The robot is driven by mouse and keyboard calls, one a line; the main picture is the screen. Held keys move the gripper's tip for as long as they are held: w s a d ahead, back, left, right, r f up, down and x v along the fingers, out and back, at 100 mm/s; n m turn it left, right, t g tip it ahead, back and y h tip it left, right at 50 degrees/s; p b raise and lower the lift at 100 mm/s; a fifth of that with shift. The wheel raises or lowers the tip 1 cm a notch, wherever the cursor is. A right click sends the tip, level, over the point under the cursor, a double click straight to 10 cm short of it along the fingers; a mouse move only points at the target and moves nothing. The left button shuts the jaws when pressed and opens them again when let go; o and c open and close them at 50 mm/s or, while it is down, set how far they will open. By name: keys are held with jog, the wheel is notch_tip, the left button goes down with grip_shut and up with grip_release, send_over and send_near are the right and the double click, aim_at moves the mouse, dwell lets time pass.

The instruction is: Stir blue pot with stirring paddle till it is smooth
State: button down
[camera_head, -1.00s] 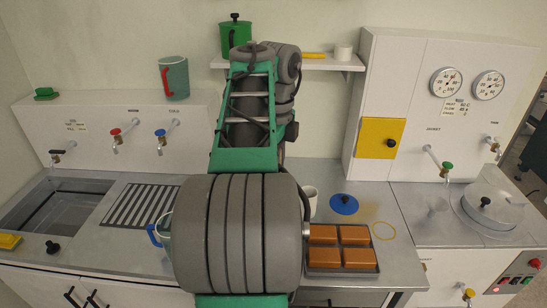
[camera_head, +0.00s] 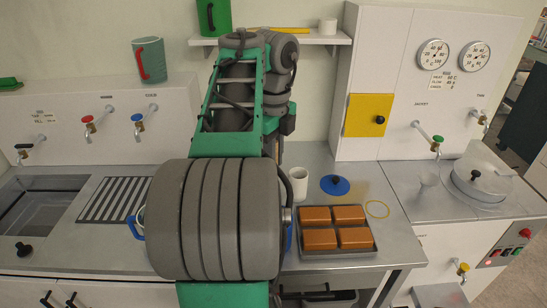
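The blue pot is almost wholly hidden behind my arm. A blue handle (camera_head: 136,224) shows left of the arm, and a sliver of blue shows at its right edge, on the steel counter. A round blue lid (camera_head: 335,185) with a dark knob lies on the counter right of my arm. My gripper is hidden behind my own arm, so its fingers and anything in them cannot be seen. No stirring paddle can be made out for sure; a thin yellow bar (camera_head: 290,30) lies on the wall shelf.
A striped grate (camera_head: 113,201) and a sink (camera_head: 40,215) lie left. A white cabinet (camera_head: 375,60) stands at back right.

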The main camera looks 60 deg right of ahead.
notch_tip(320, 180, down, 7)
jog(key=b, duration=0.6)
jog(key=shift+r, duration=0.1)
